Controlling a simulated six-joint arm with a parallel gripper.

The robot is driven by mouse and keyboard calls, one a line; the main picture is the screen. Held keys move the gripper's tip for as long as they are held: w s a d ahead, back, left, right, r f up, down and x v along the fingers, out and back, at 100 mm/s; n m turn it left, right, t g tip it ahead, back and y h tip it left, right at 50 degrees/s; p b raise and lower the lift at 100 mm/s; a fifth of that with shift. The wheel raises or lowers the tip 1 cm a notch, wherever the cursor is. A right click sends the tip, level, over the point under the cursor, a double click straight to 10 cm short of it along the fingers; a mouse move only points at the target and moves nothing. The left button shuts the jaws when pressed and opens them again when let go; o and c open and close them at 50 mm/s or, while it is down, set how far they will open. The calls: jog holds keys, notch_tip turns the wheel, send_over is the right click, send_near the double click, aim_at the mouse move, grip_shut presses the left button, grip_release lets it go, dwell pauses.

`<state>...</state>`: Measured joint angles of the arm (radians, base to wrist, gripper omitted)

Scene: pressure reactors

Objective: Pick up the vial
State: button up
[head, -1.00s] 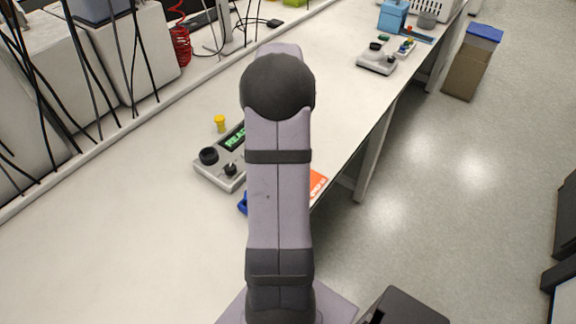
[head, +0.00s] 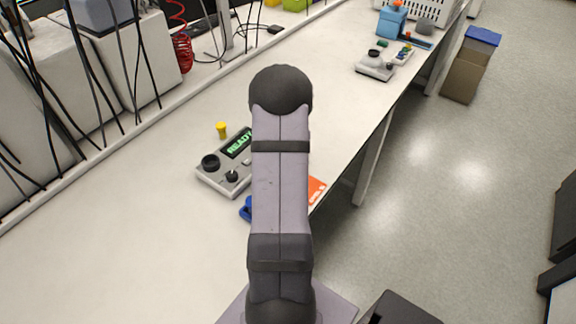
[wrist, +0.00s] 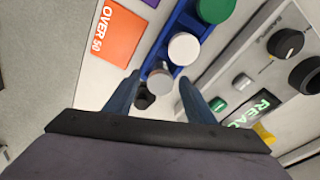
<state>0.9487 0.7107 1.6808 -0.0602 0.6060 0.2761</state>
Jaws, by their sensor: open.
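In the wrist view a blue rack (wrist: 166,45) holds a row of round-capped vials. One has a green cap (wrist: 215,9), one a white cap (wrist: 183,48), and a vial with a greyish-white cap (wrist: 159,80) is nearest me. My gripper (wrist: 159,78) is open, its two blue-grey fingers in view on either side of the greyish-white cap. I cannot tell how far above it they are. In the head view my arm hides my gripper and most of the rack; only a blue end (head: 246,208) shows.
A control box (head: 226,166) with black knobs and a green READY screen stands beside the rack. A yellow item (head: 221,130) is behind it. An orange card marked OVER 50 (wrist: 115,32) lies on the other side, near the bench edge. Open bench (head: 110,240) is at left.

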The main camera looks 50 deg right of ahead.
jog(key=shift+d+f, duration=0.1)
jog(key=shift+f, duration=0.3)
jog(key=c, duration=1.2)
jog(key=shift+o, duration=0.2)
jog(key=shift+r, duration=0.15)
